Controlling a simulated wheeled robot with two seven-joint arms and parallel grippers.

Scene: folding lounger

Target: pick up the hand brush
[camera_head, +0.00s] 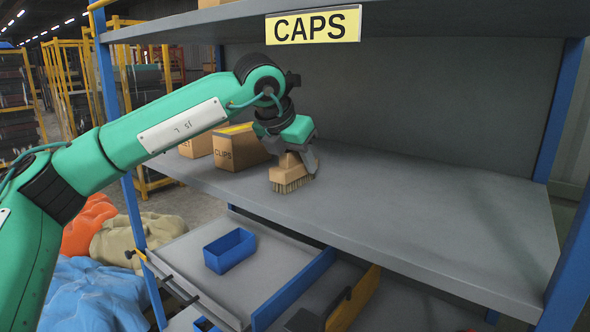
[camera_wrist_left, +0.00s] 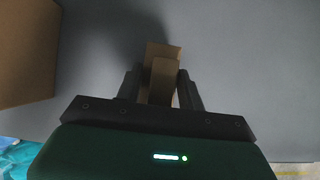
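The hand brush (camera_head: 290,174) has a tan wooden body with pale bristles pointing down. It is at the front part of the grey shelf, bristles at the shelf surface. My left gripper (camera_head: 293,158) is over it from above, with a finger on either side. In the left wrist view, the brush (camera_wrist_left: 164,80) lies between the two dark fingers of my left gripper (camera_wrist_left: 160,84). A narrow gap shows beside the left finger, so the gripper looks open around the brush. The fingers hide part of its body. My right gripper is not in view.
Cardboard boxes, one marked CLIPS (camera_head: 238,148), stand left of the brush on the shelf (camera_head: 420,205). The shelf is bare to the right. An upper shelf with a CAPS sign (camera_head: 313,26) hangs above. A blue bin (camera_head: 230,250) sits in the drawer below.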

